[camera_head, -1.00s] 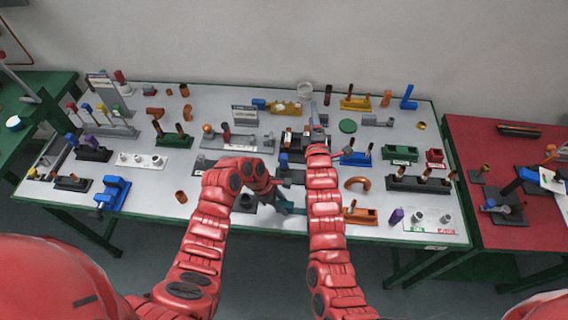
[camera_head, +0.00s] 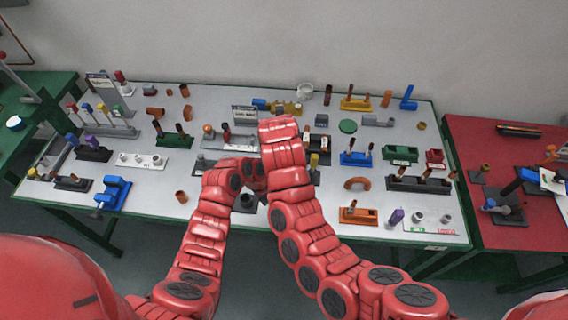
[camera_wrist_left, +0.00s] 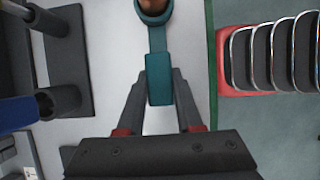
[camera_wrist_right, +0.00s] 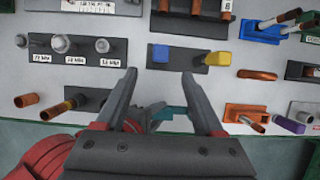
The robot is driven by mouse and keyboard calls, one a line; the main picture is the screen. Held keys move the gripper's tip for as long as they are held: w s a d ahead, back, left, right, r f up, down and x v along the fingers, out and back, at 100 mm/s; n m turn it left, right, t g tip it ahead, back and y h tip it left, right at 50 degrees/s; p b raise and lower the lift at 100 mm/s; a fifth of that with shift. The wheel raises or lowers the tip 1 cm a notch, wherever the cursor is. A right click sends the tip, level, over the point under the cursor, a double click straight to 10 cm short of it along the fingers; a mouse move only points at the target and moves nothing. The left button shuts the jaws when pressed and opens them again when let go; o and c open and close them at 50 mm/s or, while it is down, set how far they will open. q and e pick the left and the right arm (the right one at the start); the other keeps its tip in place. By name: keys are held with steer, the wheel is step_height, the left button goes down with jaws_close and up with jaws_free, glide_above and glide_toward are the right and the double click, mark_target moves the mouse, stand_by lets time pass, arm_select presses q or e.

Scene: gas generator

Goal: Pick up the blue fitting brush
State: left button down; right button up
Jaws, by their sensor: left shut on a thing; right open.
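The blue fitting brush (camera_wrist_right: 160,53) shows as a blue top in a dark holder (camera_wrist_right: 188,52), with a yellow-topped one (camera_wrist_right: 216,58) to its right. My right gripper (camera_wrist_right: 159,76) is open and empty, its fingertips just short of the blue top in the right wrist view, apart from it as far as I can tell. My left gripper (camera_wrist_left: 160,88) is shut on a teal tool (camera_wrist_left: 159,75). An orange-brown end (camera_wrist_left: 153,6) shows in the tool's ring. In the head view my arms hide both grippers and the blue brush.
A grey block with white fittings (camera_wrist_right: 85,45) stands left of the brush holder. A dark block with copper pipes (camera_wrist_right: 85,100) is nearer the front edge. An orange block (camera_wrist_right: 245,116) and a purple piece (camera_wrist_right: 288,124) lie at the front right.

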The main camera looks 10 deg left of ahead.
steer(key=shift+x, duration=5.25)
steer(key=shift+w, duration=0.2)
jaws_close()
